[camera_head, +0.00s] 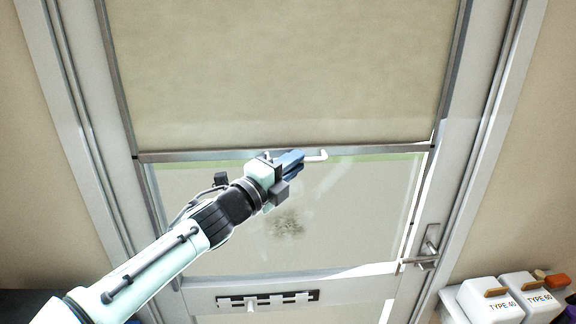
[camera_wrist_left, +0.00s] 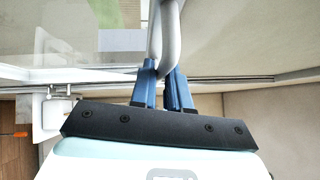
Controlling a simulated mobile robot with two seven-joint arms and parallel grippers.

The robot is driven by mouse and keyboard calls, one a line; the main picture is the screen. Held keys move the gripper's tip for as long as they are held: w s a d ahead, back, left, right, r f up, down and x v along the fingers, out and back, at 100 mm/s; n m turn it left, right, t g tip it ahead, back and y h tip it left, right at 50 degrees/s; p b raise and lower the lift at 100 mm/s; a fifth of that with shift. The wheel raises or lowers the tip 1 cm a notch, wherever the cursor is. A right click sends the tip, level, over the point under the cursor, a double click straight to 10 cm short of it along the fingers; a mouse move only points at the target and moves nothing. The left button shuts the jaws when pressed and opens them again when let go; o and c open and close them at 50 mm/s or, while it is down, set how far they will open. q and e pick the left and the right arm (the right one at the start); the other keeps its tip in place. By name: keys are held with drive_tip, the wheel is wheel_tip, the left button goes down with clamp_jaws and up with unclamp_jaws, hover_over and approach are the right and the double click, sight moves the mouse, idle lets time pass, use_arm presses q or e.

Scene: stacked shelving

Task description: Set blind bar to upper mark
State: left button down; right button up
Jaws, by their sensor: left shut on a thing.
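A beige roller blind (camera_head: 280,70) covers the upper part of the door's window. Its grey bottom bar (camera_head: 200,155) runs across the glass, with a pale handle (camera_head: 317,156) near its middle. Small dark spots show on the side rails at the bar's ends; I cannot tell if either is the upper mark. My left gripper (camera_head: 296,160) is shut on the handle. In the left wrist view its blue fingers (camera_wrist_left: 162,80) are on either side of the curved grey handle (camera_wrist_left: 168,35). My right gripper is out of view.
Below the bar is clear glass (camera_head: 340,220) with a dark smudge. A door lever (camera_head: 425,255) is at the lower right. White containers (camera_head: 492,300) labelled TYPE 40 and TYPE 60 stand at the bottom right. A slotted plate (camera_head: 265,299) is low on the door.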

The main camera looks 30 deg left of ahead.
use_arm(q)
drive_tip(key=shift+r, duration=0.15)
drive_tip(key=c, duration=1.2)
unclamp_jaws()
drive_tip(key=shift+o, duration=0.2)
drive_tip(key=shift+s, duration=0.1)
drive_tip(key=v, duration=1.3)
drive_tip(key=shift+s+b, duration=0.2)
drive_tip(key=shift+b, duration=0.2)
drive_tip(key=shift+f, duration=0.25)
